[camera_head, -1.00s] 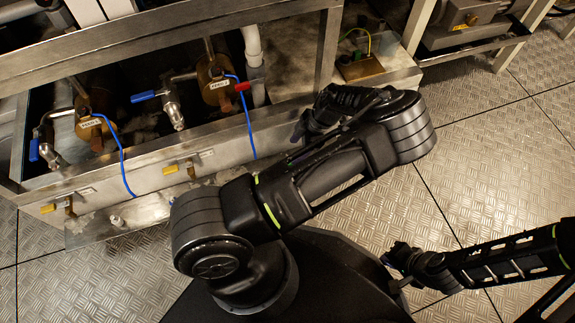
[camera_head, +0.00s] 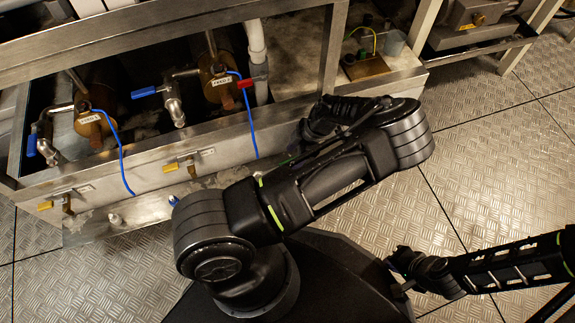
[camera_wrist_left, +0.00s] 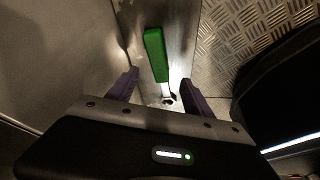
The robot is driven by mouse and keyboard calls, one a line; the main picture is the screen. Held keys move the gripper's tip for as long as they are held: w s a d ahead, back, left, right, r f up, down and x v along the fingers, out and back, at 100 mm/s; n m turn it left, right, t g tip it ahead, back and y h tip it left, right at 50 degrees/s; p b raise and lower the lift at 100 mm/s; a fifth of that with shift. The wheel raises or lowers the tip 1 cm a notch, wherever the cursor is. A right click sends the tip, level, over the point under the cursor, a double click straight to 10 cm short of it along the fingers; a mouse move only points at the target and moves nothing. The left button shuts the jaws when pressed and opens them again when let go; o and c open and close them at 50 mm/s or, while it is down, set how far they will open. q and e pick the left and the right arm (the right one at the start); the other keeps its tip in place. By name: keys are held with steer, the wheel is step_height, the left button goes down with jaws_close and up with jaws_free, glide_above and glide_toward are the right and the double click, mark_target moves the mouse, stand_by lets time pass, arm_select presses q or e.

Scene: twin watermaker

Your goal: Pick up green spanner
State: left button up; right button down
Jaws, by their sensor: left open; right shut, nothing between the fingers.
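The green spanner shows in the left wrist view as a green handle (camera_wrist_left: 155,56) with a metal jaw end pointing down toward my gripper. It lies on a narrow metal surface. My left gripper (camera_wrist_left: 161,84) is open, with its purple fingers on either side of the spanner's metal end; I cannot tell whether they touch it. In the head view my left fingers are mostly hidden behind my own arm, and the spanner is not clearly seen.
A metal frame (camera_head: 160,43) holds brass valves with blue handles (camera_head: 145,92) and thin blue tubes. Yellow-handled valves (camera_head: 171,167) stick out of its front. A metal box with a brass plate (camera_head: 366,67) stands right of it. Diamond-plate floor (camera_head: 500,150) is clear at right.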

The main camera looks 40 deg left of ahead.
arm_select(q)
steer(key=b+x, duration=0.1)
steer(key=x, duration=0.2)
steer(key=shift+f, duration=0.15)
stand_by(0.4)
jaws_close()
stand_by(0.5)
stand_by(0.8)
